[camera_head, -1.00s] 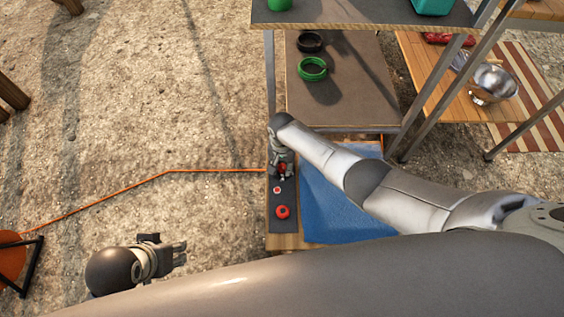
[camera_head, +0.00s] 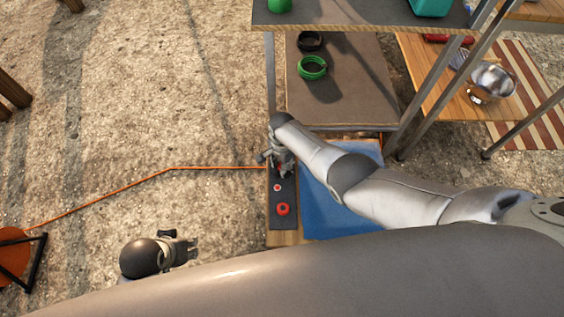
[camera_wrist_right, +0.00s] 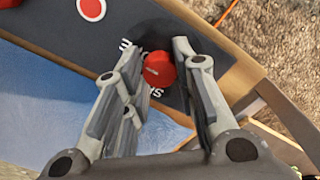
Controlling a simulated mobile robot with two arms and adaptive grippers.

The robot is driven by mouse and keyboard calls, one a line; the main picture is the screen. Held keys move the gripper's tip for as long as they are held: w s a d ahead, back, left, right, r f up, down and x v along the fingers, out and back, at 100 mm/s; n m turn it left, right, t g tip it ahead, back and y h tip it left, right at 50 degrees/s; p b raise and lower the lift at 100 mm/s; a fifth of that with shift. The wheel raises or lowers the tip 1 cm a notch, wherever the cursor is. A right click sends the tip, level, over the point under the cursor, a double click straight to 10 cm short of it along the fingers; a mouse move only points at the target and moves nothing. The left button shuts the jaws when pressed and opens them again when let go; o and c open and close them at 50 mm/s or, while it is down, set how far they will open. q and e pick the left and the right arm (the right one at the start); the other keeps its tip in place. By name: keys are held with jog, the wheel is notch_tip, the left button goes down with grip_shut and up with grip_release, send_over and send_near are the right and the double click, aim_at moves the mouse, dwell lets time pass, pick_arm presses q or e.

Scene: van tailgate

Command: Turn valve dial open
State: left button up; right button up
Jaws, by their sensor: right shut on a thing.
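The red valve dial (camera_wrist_right: 158,70) is a small round knob with a pale mark, on a dark panel (camera_wrist_right: 130,22) with white lettering partly hidden around it. In the right wrist view my right gripper (camera_wrist_right: 157,52) has its fingers on either side of the dial, shut on it. In the head view my right gripper (camera_head: 279,163) is over the far part of the panel, and it hides the dial there. My left gripper (camera_head: 190,248) is empty at the lower left, well away from the panel, its fingers seeming apart.
A white-ringed red button (camera_head: 277,187) and a red ring-shaped knob (camera_head: 283,209) lie nearer on the panel. A blue cloth (camera_head: 340,215) lies right of it. A shelf (camera_head: 340,100) holding green and black rings stands beyond. An orange cable (camera_head: 170,169) crosses the ground.

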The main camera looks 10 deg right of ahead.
dwell(0.4)
jog(key=o, duration=1.1)
jog(key=shift+c, duration=0.2)
jog(key=shift+r, duration=0.2)
notch_tip(320, 180, up, 12)
jog(key=shift+f, duration=0.2)
